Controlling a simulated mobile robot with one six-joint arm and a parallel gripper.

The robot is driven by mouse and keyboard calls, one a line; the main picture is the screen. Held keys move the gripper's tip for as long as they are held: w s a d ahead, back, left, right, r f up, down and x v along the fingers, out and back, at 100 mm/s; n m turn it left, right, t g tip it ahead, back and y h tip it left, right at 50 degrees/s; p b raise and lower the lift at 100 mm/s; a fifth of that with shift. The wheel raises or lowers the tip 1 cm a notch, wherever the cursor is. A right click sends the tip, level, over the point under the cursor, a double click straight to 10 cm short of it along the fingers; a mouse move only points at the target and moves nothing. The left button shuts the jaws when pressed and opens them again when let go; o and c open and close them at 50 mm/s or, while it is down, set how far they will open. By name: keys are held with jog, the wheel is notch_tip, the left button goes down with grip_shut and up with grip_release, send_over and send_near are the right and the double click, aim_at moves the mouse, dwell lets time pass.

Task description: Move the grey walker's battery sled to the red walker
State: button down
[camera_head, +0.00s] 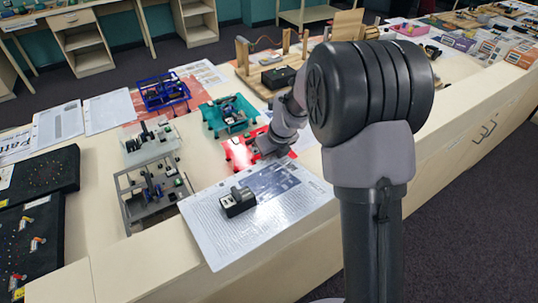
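The red walker (236,152), a low red frame, stands near the middle of the table. My gripper (262,151) is low over its right part and hides much of it. The fingers are small and dark here, so I cannot tell whether they are open or shut, on something, or touching the walker. The grey walker (128,189), an open grey frame with bluish parts, stands to the left. A black block with pale marks on top (238,203), perhaps a battery sled, lies on a printed sheet (285,207) in front of the red walker, apart from my gripper.
A teal walker (229,116) stands close behind the red one. A blue walker (163,92) and a pale walker (149,146) are farther left. A wooden board with posts (262,80) is behind. Black panels (33,245) lie at the left. My arm covers the right side.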

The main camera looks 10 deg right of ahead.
jog(key=shift+f, duration=0.15)
dwell(0.3)
jog(key=c, duration=1.4)
grip_release()
notch_tip(320, 180, up, 8)
jog(key=p, duration=0.7)
jog(key=shift+f, duration=0.15)
jog(key=shift+f, duration=0.1)
